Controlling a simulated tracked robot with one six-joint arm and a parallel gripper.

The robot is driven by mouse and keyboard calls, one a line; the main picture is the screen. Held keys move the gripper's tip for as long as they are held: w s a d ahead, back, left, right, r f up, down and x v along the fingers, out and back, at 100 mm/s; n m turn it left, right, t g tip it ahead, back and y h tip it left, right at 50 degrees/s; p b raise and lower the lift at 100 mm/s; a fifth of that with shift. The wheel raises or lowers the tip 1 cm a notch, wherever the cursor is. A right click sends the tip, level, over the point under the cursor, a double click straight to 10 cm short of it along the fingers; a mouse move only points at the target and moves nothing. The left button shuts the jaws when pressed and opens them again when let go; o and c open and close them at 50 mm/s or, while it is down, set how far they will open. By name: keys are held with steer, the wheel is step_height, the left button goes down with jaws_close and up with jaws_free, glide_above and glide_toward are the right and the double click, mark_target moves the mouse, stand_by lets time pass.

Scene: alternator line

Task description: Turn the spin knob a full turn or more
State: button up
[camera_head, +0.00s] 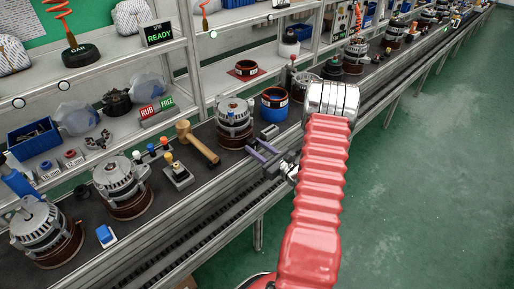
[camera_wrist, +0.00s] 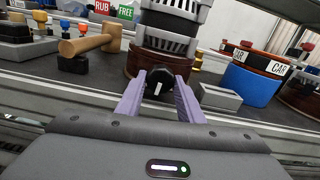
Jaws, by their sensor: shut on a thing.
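The spin knob (camera_wrist: 158,84) is a small black round knob with a white mark, low in front of an alternator (camera_wrist: 172,40). The white mark points nearly straight up and down. My gripper (camera_wrist: 156,88) has its two purple fingers closed on the sides of the knob in the wrist view. In the head view my gripper (camera_head: 262,155) reaches over the bench edge in front of the same alternator (camera_head: 234,120). The knob itself is hard to make out there.
A wooden mallet (camera_wrist: 92,40) lies left of the alternator. A grey block (camera_wrist: 217,96) and a blue container (camera_wrist: 249,84) with a red-brown ring stand on its right. More alternators (camera_head: 122,185) sit along the dark bench. The green floor at right is open.

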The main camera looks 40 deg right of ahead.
steer(key=n, duration=0.6)
steer(key=shift+n, duration=0.4)
stand_by(0.3)
steer(key=o, duration=1.1)
steer(key=shift+c, duration=0.2)
steer(key=shift+f, duration=0.1)
